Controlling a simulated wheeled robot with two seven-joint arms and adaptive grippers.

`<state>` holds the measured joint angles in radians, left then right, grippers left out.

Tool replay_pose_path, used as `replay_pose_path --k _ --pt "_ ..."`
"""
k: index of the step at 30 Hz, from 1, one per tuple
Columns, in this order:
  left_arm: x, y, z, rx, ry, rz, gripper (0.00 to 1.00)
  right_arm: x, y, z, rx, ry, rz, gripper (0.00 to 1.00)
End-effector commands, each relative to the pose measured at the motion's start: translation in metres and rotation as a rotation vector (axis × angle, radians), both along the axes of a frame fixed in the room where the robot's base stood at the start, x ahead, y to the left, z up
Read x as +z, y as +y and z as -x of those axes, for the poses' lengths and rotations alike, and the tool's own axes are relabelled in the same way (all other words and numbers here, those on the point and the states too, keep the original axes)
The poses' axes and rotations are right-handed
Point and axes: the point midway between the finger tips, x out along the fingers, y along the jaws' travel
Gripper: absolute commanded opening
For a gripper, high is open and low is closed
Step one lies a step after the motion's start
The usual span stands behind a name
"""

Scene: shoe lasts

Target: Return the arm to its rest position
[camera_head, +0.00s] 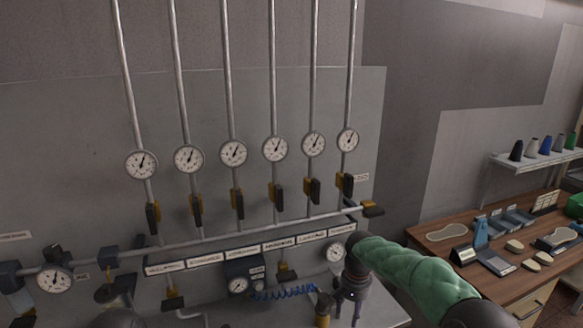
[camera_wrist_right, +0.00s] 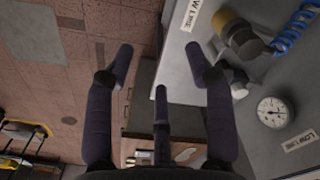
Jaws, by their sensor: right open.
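My right arm (camera_head: 415,268) wears a green padded sleeve and reaches in from the lower right in the head view. Its dark right gripper (camera_head: 348,308) hangs downward in front of the lower right of the gauge panel. In the right wrist view the gripper (camera_wrist_right: 160,62) shows its dark fingers spread apart, with nothing between them. The fingers are open over the edge of a grey surface. My left gripper is not seen.
The grey gauge panel (camera_head: 75,120) carries several pipes, gauges and yellow-black valves. A blue coiled hose (camera_head: 285,294) and a brass fitting (camera_wrist_right: 238,32) are close to the right gripper. A wooden workbench (camera_head: 440,236) with shoe parts stands at right. Tiled floor (camera_wrist_right: 75,75) shows at left in the wrist view.

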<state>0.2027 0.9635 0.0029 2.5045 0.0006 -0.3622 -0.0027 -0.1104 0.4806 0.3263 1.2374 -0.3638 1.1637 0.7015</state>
Motion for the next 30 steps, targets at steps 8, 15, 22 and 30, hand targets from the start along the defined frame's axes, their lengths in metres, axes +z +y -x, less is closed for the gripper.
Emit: replay_pose_path --k 8,15,22,30 --pt "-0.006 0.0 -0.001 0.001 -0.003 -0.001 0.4 -0.056 0.011 0.01 0.058 0.008 -0.049 0.54" --pt "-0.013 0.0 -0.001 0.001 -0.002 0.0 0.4 -0.128 0.027 0.033 0.125 0.011 -0.122 0.54" --pt "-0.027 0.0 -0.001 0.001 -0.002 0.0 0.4 -0.237 0.051 0.097 0.195 0.003 -0.239 0.54" --pt "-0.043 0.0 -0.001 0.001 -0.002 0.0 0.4 -0.334 0.07 0.21 0.222 -0.036 -0.331 0.54"
